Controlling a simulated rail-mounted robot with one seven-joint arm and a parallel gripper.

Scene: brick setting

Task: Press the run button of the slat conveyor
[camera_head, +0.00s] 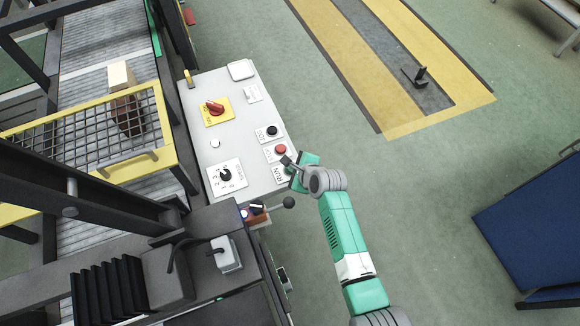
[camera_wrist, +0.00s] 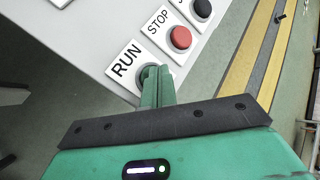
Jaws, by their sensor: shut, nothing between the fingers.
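The control panel (camera_head: 240,97) of the slat conveyor (camera_head: 105,45) carries a white plate marked RUN (camera_head: 279,173) at its near right edge; this plate also shows in the wrist view (camera_wrist: 124,64). The run button is mostly hidden behind my fingers. My gripper (camera_head: 288,163) is shut and empty, its tip over the RUN plate. In the wrist view the closed green fingertips (camera_wrist: 155,78) overlap the button's place; I cannot tell whether they touch it. The red STOP button (camera_wrist: 180,37) sits just beyond and also shows in the head view (camera_head: 281,149).
A black button (camera_head: 272,131), a red rotary switch on yellow (camera_head: 215,108) and a black speed knob (camera_head: 225,174) share the panel. A yellow mesh guard (camera_head: 95,128) covers part of the conveyor. A ball-ended lever (camera_head: 288,202) stands near my wrist.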

